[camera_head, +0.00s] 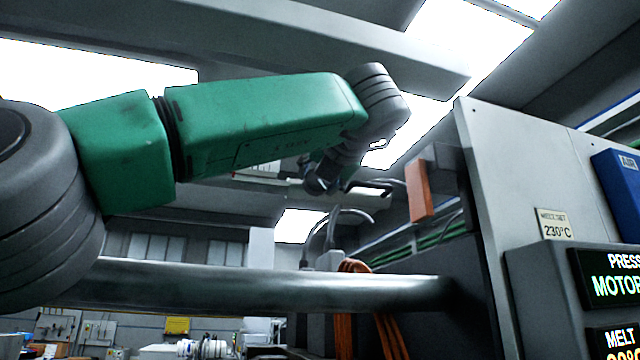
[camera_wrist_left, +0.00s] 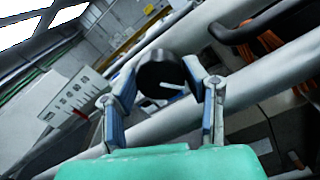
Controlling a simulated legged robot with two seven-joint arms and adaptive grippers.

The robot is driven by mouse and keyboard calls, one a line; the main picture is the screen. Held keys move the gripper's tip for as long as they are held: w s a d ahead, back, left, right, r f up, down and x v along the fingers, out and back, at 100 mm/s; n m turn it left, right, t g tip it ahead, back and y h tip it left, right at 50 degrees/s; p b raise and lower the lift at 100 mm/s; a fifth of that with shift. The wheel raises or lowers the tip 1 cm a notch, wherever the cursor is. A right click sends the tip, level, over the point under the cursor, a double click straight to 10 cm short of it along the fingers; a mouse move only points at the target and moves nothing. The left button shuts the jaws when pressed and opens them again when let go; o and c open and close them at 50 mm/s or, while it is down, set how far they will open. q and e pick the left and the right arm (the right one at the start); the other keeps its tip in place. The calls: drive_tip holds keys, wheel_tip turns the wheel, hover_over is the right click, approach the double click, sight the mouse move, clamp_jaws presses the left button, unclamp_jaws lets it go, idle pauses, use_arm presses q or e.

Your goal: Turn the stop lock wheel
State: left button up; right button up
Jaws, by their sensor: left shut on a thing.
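The stop lock wheel, a dark round knob with a white line on its face (camera_wrist_left: 165,75), shows in the left wrist view between the two blue-and-grey fingers of my left gripper (camera_wrist_left: 161,68). The fingers sit on either side of it and are shut on it. In the head view my green left arm reaches in from the left, and the left gripper (camera_head: 326,182) is small and dark beyond the grey wrist. The wheel cannot be made out in the head view. My right gripper is in neither view.
A thick grey horizontal bar (camera_head: 250,285) crosses below my arm. At right stand a grey machine panel (camera_head: 520,170), an orange block (camera_head: 418,192), a blue box (camera_head: 620,190) and a display unit (camera_head: 540,285). Orange hoses (camera_head: 390,335) hang below the bar.

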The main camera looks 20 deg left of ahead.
use_arm(q)
drive_tip(key=shift+w+d+f, duration=0.1)
drive_tip(key=shift+d+f, duration=0.05)
drive_tip(key=shift+f, duration=0.2)
drive_tip(key=o, duration=1)
drive_tip(key=shift+o, duration=0.8)
drive_tip(key=shift+w+r, duration=0.1)
drive_tip(key=shift+r, duration=0.05)
drive_tip(key=shift+s+d+r, duration=0.1)
drive_tip(key=shift+s+d, duration=0.1)
drive_tip(key=shift+s, duration=0.1)
drive_tip(key=v, duration=1.1)
drive_tip(key=shift+d, duration=0.25)
drive_tip(key=shift+w, duration=0.1)
